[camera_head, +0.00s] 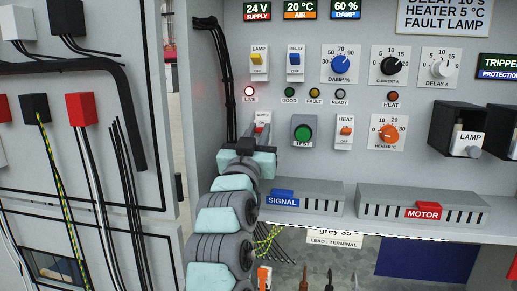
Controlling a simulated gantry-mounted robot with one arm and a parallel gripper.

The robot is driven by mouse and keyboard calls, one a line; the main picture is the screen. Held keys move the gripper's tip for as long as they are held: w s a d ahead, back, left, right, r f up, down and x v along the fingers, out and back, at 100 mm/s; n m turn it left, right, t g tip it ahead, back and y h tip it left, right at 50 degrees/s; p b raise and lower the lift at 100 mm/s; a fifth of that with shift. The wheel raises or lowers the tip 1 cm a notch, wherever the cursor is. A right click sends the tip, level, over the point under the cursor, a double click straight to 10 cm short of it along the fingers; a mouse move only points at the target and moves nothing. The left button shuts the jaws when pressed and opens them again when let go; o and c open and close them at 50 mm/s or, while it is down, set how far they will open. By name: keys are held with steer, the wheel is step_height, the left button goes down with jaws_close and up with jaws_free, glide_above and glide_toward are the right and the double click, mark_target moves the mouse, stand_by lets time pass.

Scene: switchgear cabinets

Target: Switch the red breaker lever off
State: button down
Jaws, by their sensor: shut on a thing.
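A white breaker plate (262,117) with a small red part at its top and a SUPPLY label is on the left of the grey panel, below the yellow LAMP switch. My gripper (257,136) is right in front of its lower part, reaching up from below. The gripper is shut on the breaker's lever, which the jaws mostly hide. Whether the lever points up or down cannot be made out. The red LIVE light (249,91) above the breaker looks lit.
The green TEST button (303,134) and orange HEAT switch (345,131) are to the right of my gripper. The SIGNAL duct (300,200) juts out below. A cabinet side wall (205,110) with black cables is close on the left.

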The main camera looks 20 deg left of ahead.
steer(key=shift+f+t+b, duration=0.1)
steer(key=shift+t+b, duration=0.2)
steer(key=c, duration=1.3)
jaws_free()
steer(key=shift+s+f, duration=0.1)
steer(key=shift+s, duration=0.05)
steer(key=shift+b+v, duration=1.4)
steer(key=shift+v, duration=3.9)
steer(key=shift+c, duration=0.2)
